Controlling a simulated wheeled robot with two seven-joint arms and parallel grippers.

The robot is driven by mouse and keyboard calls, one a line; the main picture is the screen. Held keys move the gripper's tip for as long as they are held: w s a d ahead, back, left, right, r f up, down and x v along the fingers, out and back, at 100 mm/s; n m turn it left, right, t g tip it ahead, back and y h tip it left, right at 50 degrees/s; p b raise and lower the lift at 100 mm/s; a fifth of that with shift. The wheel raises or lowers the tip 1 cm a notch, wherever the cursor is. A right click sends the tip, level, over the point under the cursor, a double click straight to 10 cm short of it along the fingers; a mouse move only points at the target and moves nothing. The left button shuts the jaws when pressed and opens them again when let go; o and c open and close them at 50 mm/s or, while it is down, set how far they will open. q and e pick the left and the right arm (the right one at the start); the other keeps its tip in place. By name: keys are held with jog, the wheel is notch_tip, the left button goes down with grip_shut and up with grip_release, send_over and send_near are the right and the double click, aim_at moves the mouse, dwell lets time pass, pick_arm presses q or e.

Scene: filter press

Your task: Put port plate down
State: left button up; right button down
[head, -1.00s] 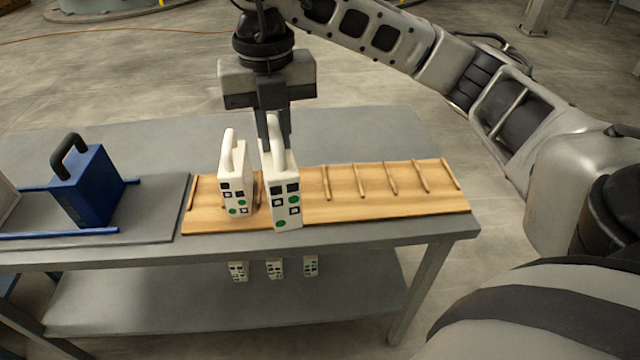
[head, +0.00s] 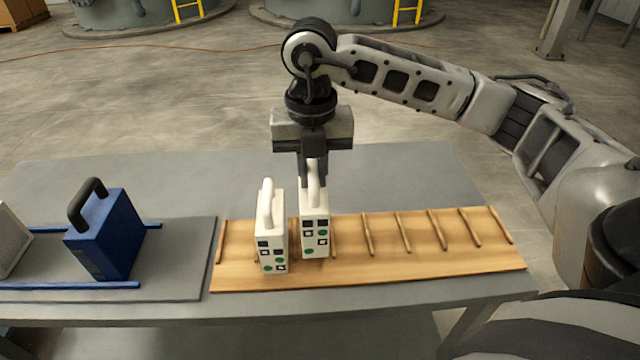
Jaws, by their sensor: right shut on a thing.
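A white port plate (head: 315,232) with black squares and green dots on its front is upright at the wooden rack (head: 400,262). My right gripper (head: 313,180) comes down from above and is shut on this plate's top handle. The plate is over the rack; I cannot tell whether its bottom touches the board. A second white port plate (head: 271,240) stands upright in the rack just to its left, a small gap apart. My left gripper is not in view.
Several wooden dividers (head: 438,228) on the rack's right part have empty slots between them. A blue block with a black handle (head: 104,238) stands on blue rails at the left. The grey table (head: 400,170) behind the rack is clear.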

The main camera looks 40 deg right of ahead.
jog(key=shift+f, duration=0.4)
notch_tip(320, 180, down, 3)
jog(key=shift+f, duration=0.2)
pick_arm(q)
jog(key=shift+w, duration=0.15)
pick_arm(e)
jog(key=shift+f, duration=0.25)
jog(key=c, duration=1.4)
grip_release()
jog(key=shift+r, duration=0.1)
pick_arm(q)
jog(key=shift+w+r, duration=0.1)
